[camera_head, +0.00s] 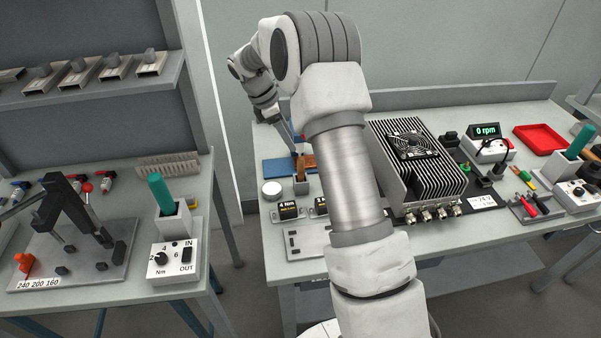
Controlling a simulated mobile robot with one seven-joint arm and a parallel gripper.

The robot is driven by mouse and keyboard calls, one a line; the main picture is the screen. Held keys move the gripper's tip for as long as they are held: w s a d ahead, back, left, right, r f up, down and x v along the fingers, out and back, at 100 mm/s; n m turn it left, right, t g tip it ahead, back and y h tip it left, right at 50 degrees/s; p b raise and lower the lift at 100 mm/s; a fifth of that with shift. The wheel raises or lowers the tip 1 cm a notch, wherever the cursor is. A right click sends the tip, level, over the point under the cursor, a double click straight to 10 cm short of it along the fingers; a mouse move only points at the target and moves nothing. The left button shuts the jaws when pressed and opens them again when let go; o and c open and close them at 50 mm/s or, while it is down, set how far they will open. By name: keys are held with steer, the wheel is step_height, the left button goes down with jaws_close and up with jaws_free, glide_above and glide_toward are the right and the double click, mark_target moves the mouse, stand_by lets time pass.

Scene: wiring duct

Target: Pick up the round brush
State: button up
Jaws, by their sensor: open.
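My gripper (296,152) is at the end of my arm, over the back left of the right-hand table. It is small in this view, open, and close to a brown piece (306,161) above a small grey holder (301,186). The brown piece may be the round brush, but it is too small and partly covered to be sure. I cannot tell whether the fingers touch it or stand around it. A blue mat (272,167) lies behind and to the left of it.
A finned black heat sink (425,160) fills the middle right, with a red tray (540,138) beyond. My arm hides part of the table. A gap separates the left bench (120,285).

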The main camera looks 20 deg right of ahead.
mark_target(300, 162)
steer(key=p+x, duration=0.1)
steer(key=x, duration=0.8)
steer(key=shift+s+a+f, duration=0.1)
steer(key=shift+s, duration=0.1)
jaws_close()
